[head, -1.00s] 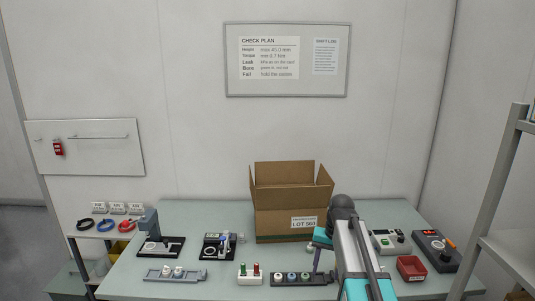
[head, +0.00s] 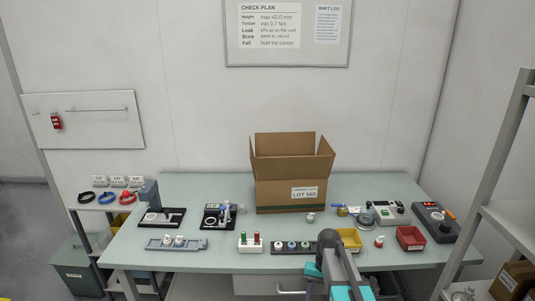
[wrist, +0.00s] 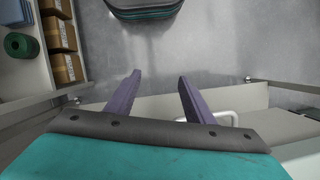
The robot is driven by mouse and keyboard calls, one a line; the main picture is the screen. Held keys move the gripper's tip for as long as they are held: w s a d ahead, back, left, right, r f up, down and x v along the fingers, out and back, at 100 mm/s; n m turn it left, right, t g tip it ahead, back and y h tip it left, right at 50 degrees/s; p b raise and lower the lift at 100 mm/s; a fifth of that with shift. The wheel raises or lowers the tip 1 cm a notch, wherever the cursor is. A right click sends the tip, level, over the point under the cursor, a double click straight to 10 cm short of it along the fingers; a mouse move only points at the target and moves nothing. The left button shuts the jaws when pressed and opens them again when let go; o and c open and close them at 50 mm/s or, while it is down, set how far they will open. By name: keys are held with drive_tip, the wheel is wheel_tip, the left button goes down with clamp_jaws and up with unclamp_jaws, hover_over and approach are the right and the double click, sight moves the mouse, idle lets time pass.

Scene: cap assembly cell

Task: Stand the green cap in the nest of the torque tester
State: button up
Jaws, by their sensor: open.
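My gripper (wrist: 159,80) is open and empty in the wrist view, with its two purple fingers apart over grey floor. In the head view, the gripper itself is hidden behind my arm. A dark strip (head: 265,251) at the table's front holds several small caps (head: 292,246); they are too small to tell which is green. I cannot tell for sure which device is the torque tester; a black-based device with a round seat (head: 211,222) and a dark device with a red display (head: 436,220) are candidates.
An open cardboard box (head: 290,196) stands at the table's middle back. A yellow bin (head: 349,238) and a red bin (head: 410,240) are on the right. A grey rack (head: 160,244) is at front left, a metal shelf frame (head: 500,170) at far right.

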drive_tip(key=s+f+n+g+h+b, duration=0.1)
drive_tip(key=s+f+n+g+b, duration=0.1)
drive_tip(key=s+f, duration=2.6)
drive_tip(key=shift+s+a+n+g+b, duration=0.4)
drive_tip(key=shift+s+b, duration=0.7)
drive_tip(key=shift+s, duration=0.75)
drive_tip(key=shift+d, duration=0.1)
